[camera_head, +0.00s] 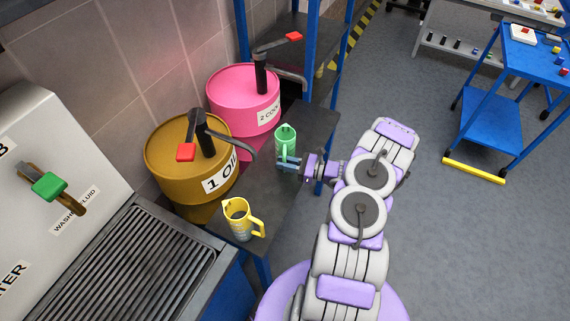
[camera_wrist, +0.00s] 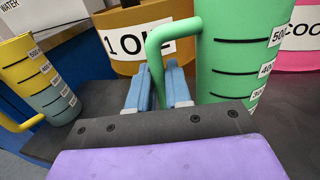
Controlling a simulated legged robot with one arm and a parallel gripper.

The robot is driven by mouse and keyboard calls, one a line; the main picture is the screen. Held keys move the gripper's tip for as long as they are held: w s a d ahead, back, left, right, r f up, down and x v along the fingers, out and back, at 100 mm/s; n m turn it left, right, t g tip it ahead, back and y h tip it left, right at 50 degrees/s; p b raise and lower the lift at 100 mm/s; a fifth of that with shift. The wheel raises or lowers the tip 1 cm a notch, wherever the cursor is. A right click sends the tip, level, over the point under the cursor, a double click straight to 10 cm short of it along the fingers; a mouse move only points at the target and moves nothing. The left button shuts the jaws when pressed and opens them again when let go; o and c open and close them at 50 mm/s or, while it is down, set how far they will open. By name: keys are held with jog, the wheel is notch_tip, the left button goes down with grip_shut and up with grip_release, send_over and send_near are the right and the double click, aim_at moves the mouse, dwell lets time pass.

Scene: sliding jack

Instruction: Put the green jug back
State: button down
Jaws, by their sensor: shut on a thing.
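The green jug (camera_head: 286,143) stands upright at the dark shelf in front of the pink drum; I cannot tell whether its base touches the shelf. My gripper (camera_head: 284,163) is at the jug's lower part in the head view. In the wrist view the green jug (camera_wrist: 240,50) fills the right centre, with its handle (camera_wrist: 152,55) toward the left. My gripper's blue fingers (camera_wrist: 162,85) are shut on the handle. The lower end of the jug is hidden behind the gripper body.
A yellow jug (camera_head: 240,220) stands on the shelf (camera_head: 262,205) to the near left. Behind are an ochre drum (camera_head: 165,157) labelled 1 OIL and a pink drum (camera_head: 232,100) labelled 2, both with levers. A blue post (camera_head: 335,125) rises beside the shelf. Open floor lies right.

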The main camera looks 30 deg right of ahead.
jog(key=c, duration=1.4)
grip_release()
jog(key=shift+d, duration=0.35)
jog(key=o, duration=0.3)
jog(key=shift+a, duration=0.15)
jog(key=shift+o, duration=0.2)
jog(key=shift+a, duration=0.2)
jog(key=p+v, duration=0.2)
jog(key=v, duration=1)
jog(key=shift+d, duration=0.15)
jog(key=shift+s, duration=0.1)
